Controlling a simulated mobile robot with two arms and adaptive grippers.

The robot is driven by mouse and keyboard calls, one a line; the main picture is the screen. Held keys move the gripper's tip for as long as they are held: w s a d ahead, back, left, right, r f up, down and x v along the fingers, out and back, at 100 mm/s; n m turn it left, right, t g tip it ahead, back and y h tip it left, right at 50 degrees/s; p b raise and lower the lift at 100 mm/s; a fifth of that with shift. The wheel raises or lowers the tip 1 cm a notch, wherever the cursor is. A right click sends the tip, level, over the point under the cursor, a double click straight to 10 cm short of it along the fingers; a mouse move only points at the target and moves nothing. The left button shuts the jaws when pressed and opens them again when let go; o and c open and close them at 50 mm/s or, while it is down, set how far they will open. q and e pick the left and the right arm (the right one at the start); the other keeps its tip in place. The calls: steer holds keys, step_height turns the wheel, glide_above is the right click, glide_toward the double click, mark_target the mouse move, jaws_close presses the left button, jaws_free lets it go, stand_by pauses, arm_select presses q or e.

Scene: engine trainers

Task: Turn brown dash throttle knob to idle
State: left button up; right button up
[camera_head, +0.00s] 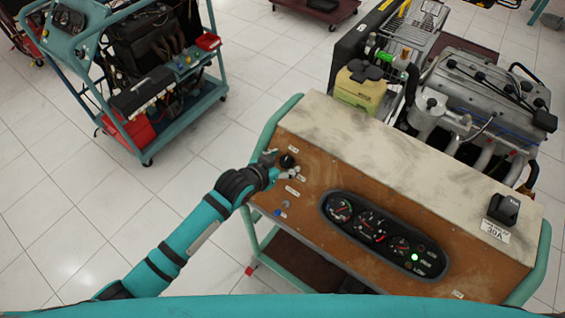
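The brown dash panel (312,184) slopes across the front of the engine trainer. A dark round knob (287,161) sits near its upper left corner, with small white labels close by. I take it for the throttle knob; its label is too small to read. My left gripper (279,164) is at this knob, one finger on its upper left side and the other on its lower side. The fingers look spread apart, with the knob at their tips. I cannot tell whether they touch it. My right gripper is not in view.
A gauge cluster (384,235) with a lit green light and a small blue button (277,212) are on the panel. A worn beige top (400,155) carries a black switch box (503,209). The engine (485,95) stands behind. Another trainer cart (165,90) is at upper left.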

arm_select(q)
steer(key=v, duration=1.2)
steer(key=shift+s, duration=0.1)
